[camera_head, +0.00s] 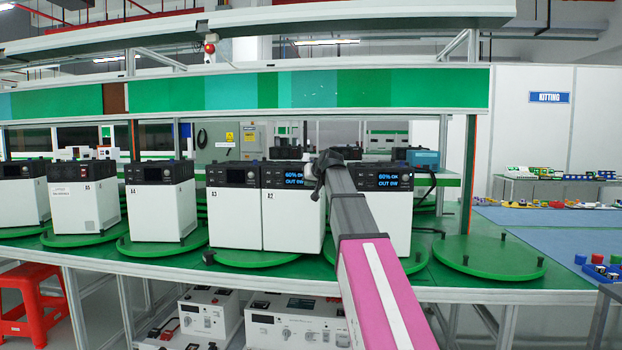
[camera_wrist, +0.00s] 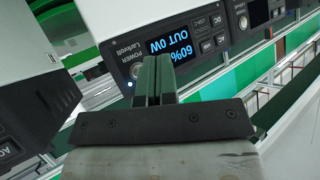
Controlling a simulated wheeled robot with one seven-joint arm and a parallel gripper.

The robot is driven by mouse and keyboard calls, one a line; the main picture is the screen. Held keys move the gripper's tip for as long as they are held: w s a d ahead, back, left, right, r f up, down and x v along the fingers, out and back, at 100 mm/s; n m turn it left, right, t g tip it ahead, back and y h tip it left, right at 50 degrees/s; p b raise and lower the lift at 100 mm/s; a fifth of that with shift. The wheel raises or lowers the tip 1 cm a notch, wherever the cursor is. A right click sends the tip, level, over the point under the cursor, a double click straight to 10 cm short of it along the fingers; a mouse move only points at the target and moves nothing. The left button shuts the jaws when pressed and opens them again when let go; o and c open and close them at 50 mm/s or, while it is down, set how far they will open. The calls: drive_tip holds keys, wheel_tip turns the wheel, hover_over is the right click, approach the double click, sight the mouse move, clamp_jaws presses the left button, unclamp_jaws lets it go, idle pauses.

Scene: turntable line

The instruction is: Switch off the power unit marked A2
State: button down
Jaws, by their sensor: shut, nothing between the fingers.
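The power unit A2 (camera_head: 290,225) is a white box with a black top panel, standing upright against unit A3 (camera_head: 234,220). Its blue display (camera_head: 294,178) is lit and reads 60% OK, OUT 0W. My gripper (camera_head: 321,170) is at the upper right edge of A2 in the head view. In the wrist view my gripper (camera_wrist: 157,62) is shut and empty, in front of a black panel with a lit display (camera_wrist: 170,45). A round knob or button (camera_wrist: 136,70) beside the POWER lettering is partly behind the fingers. I cannot tell whether the fingertips touch it.
Another unit (camera_head: 388,210) with a lit display stands to the right, partly behind my arm. Units A4 (camera_head: 160,210) and A5 (camera_head: 85,205) stand to the left on green turntables. An empty green turntable (camera_head: 488,257) is at the right. A shelf beam (camera_head: 350,90) crosses above.

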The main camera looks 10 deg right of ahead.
drive_tip(key=shift+w+d, duration=0.25)
drive_tip(key=shift+w, duration=0.55)
drive_tip(key=shift+w+d, duration=0.3)
drive_tip(key=shift+w, duration=0.55)
drive_tip(key=shift+w+d, duration=0.25)
drive_tip(key=shift+w, duration=0.55)
drive_tip(key=shift+w, duration=0.1)
drive_tip(key=shift+w+d, duration=0.15)
drive_tip(key=shift+w, duration=0.1)
drive_tip(key=shift+w+d, duration=0.1)
drive_tip(key=shift+w, duration=0.25)
idle(0.7)
idle(0.3)
drive_tip(key=shift+s+a, duration=0.25)
drive_tip(key=shift+s, duration=0.5)
drive_tip(key=s, duration=0.1)
drive_tip(key=s+a, duration=0.1)
drive_tip(key=s, duration=0.2)
drive_tip(key=shift+s+a, duration=0.3)
drive_tip(key=shift+s, duration=0.1)
